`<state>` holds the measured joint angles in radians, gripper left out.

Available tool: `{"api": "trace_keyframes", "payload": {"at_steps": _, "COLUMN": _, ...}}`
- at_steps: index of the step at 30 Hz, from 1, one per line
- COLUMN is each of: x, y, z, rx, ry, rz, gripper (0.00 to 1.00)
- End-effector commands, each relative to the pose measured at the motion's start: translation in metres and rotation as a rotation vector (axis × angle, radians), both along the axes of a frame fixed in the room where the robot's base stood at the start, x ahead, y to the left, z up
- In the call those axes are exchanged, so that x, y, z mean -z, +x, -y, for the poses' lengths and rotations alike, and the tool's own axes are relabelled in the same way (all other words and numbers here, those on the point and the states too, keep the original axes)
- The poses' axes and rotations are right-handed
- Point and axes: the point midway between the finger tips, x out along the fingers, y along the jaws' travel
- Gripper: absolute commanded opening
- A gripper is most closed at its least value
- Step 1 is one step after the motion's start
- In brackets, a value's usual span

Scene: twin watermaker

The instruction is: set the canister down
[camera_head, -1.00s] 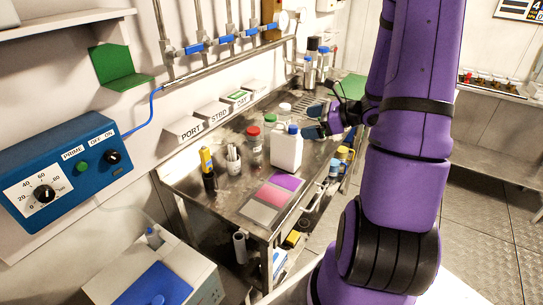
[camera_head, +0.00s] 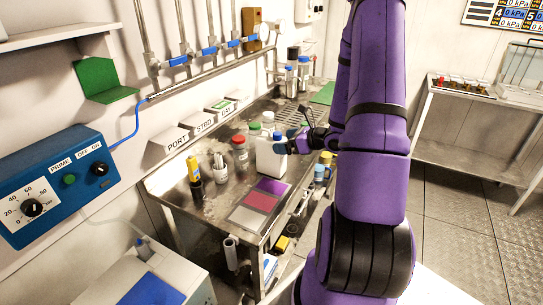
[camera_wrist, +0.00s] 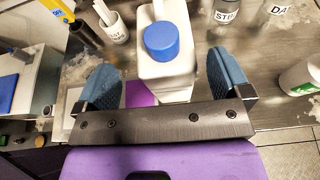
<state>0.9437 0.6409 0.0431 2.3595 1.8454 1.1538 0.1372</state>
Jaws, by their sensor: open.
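The canister (camera_head: 268,161) is a white jug with a blue cap. It stands upright on the steel bench (camera_head: 222,198), just behind the coloured squares. In the wrist view, the canister (camera_wrist: 167,75) shows from above with its blue cap (camera_wrist: 162,41) toward me. My gripper (camera_wrist: 164,82) is open, with one blue finger on each side of the canister and a visible gap at both sides. In the head view, my gripper (camera_head: 297,146) is at the canister's right side and partly overlaps it.
A red-capped jar (camera_head: 239,156) stands close left of the canister, with green- and white-capped bottles behind. A yellow-and-black tool (camera_head: 194,176) and a cup of sticks (camera_head: 219,172) stand further left. Purple, pink and grey squares (camera_head: 259,202) lie clear in front.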

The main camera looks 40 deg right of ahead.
Motion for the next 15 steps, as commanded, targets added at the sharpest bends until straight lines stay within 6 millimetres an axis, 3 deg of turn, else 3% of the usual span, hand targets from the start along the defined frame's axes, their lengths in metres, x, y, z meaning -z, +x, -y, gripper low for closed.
{"api": "trace_keyframes", "payload": {"at_steps": 9, "x": 0.018, "y": 0.037, "z": -0.008, "rx": -0.004, "ry": 0.001, "rz": 0.001, "gripper": 0.96}}
{"api": "trace_keyframes", "payload": {"at_steps": 15, "x": 0.02, "y": 0.042, "z": -0.009, "rx": -0.001, "ry": 0.0, "rz": 0.001, "gripper": 0.96}}
